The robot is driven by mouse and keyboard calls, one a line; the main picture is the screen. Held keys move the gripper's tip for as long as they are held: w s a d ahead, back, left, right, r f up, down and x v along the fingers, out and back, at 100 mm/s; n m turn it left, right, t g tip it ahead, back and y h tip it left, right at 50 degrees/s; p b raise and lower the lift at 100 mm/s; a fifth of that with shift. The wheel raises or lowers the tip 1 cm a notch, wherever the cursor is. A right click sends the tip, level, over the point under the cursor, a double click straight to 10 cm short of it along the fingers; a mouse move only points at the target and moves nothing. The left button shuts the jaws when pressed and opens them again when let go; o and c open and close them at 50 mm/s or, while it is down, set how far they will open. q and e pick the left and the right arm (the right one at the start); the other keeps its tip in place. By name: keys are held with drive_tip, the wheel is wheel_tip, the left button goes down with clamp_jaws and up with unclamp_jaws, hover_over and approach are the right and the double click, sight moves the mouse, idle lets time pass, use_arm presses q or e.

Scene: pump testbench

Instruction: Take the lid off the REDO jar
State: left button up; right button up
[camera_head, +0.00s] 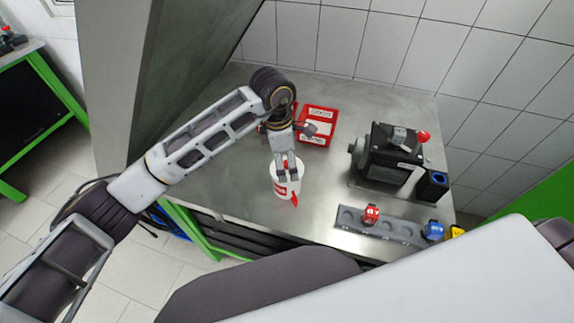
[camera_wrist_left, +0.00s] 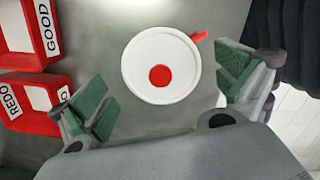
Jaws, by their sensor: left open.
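A white jar (camera_head: 284,188) with red markings stands on the metal worktop; its label is too small to read. In the left wrist view its round white lid (camera_wrist_left: 139,70) with a red knob (camera_wrist_left: 159,75) is seen from above, seated on the jar. A red tab sticks out at the jar's side. My left gripper (camera_head: 288,175) points down over the jar and partly hides its top. In the wrist view its green-padded fingers (camera_wrist_left: 167,92) are spread, one on either side of the lid, with nothing between them gripped. My right gripper is not in view.
Red bins (camera_head: 333,130) stand behind the jar; the wrist view shows labels GOOD (camera_wrist_left: 46,28) and REDO (camera_wrist_left: 13,102). A black pump unit (camera_head: 384,160) stands to the right. A grey rack (camera_head: 350,221) with red, blue and yellow pieces lies near the front edge.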

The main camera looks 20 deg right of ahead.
use_arm(q)
drive_tip(key=shift+f, duration=0.65)
drive_tip(key=c, duration=0.9)
drive_tip(key=shift+s, duration=0.15)
drive_tip(key=c, duration=0.4)
drive_tip(key=shift+o, duration=0.2)
drive_tip(key=shift+f, duration=0.15)
